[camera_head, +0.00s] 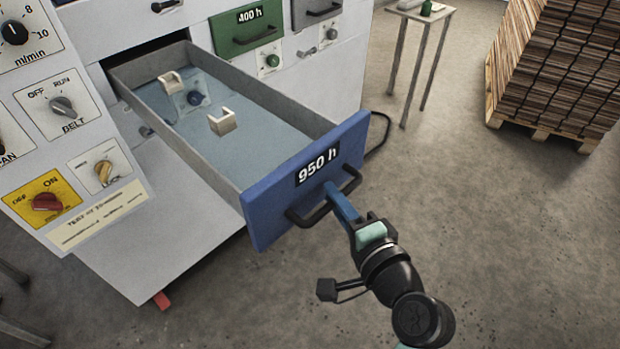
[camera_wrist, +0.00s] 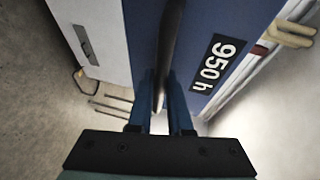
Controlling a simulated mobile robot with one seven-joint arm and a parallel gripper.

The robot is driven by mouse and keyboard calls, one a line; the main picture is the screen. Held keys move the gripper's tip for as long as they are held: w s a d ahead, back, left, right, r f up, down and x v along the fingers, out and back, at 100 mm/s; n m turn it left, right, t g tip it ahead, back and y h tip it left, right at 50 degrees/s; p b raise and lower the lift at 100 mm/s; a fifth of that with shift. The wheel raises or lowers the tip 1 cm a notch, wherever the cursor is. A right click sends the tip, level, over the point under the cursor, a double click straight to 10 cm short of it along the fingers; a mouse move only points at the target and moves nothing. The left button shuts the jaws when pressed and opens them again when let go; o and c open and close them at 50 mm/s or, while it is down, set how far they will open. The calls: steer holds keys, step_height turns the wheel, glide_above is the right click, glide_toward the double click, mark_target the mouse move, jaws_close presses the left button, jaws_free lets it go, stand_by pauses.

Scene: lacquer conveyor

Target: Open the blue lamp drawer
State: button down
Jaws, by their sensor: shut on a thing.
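The blue lamp drawer, labelled "950 h", stands pulled well out of the white cabinet, with its blue front (camera_head: 272,205) facing me. Its pale blue floor (camera_head: 190,130) shows, with two small cream U-shaped pieces (camera_head: 222,122) and a blue knob on a plate (camera_head: 194,98) inside the drawer's outline. A black bar handle (camera_head: 306,216) runs across the front. My gripper (camera_head: 338,196) is shut on this handle. In the wrist view the blue fingers (camera_wrist: 160,100) close around the dark handle bar (camera_wrist: 170,45), beside the blue front (camera_wrist: 205,35).
A green "400 h" drawer (camera_head: 233,46) sits shut behind. The control panel (camera_head: 45,75) with knobs is at the left. A small side table (camera_head: 408,14) and a pallet of stacked wood (camera_head: 560,70) stand at the back right. The floor (camera_head: 480,230) at the right is clear.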

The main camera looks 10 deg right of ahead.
steer(key=shift+s+d+f, duration=0.2)
steer(key=shift+s+d, duration=0.8)
steer(key=shift+s, duration=0.25)
steer(key=shift+s+d, duration=0.1)
steer(key=shift+s, duration=0.05)
steer(key=c, duration=1.2)
jaws_free()
steer(key=o, duration=0.4)
steer(key=shift+s+d+r, duration=0.1)
steer(key=shift+c, duration=0.2)
steer(key=b+v, duration=0.1)
steer(key=v, duration=1.1)
steer(key=shift+s+r+b, duration=0.15)
steer(key=shift+s+b, duration=0.2)
steer(key=shift+s, duration=0.05)
steer(key=shift+w, duration=0.1)
